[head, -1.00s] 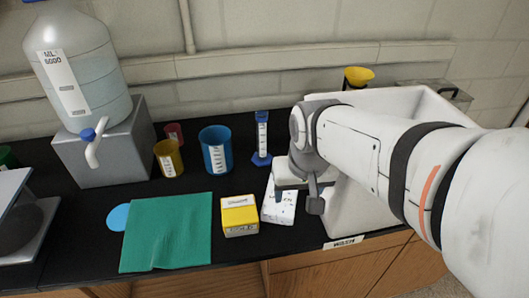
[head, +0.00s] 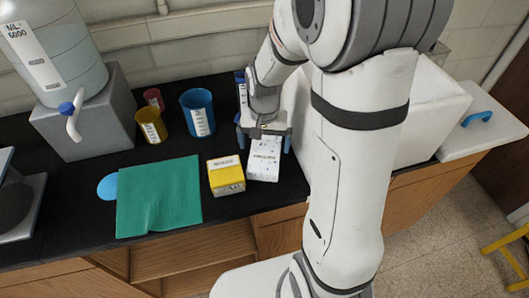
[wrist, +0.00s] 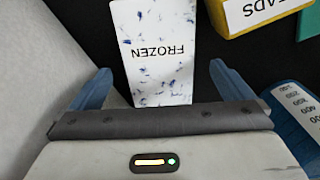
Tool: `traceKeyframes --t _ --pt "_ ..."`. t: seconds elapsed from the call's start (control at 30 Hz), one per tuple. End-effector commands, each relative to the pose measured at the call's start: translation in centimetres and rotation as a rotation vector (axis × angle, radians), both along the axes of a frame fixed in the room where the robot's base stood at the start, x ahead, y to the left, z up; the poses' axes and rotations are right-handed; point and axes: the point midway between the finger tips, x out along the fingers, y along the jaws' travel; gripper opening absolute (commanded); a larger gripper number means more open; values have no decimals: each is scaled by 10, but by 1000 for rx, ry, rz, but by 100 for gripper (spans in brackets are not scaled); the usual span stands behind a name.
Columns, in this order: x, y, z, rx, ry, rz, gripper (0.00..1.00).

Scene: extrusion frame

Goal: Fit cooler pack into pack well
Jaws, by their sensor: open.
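The cooler pack (head: 264,160) is a white block with blue specks, lying on the black counter beside a yellow box. In the wrist view it reads FROZEN (wrist: 160,60). My gripper (head: 264,138) is at the pack's far end, with blue fingers spread wide to either side. In the wrist view the open fingers (wrist: 162,82) flank the near end of the pack, with gaps on both sides and nothing held. I cannot make out the pack well in either view.
A white open basin (head: 440,105) stands right of the pack, partly behind my arm. A white panel with a blue handle (head: 490,140) is further right. The yellow box (head: 226,176) is close left; a green cloth (head: 158,197) and blue beaker (head: 198,113) are beyond it.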

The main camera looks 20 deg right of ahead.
Motion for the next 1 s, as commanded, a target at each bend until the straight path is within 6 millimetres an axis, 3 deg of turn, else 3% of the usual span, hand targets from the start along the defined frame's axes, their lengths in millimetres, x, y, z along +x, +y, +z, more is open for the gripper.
traceKeyframes --t 0.3,0.57,1.0 --pt "3 -3 -35 0 3 1 100" --pt "3 -2 -38 0 0 1 100" --pt "3 -2 -37 0 1 2 65"
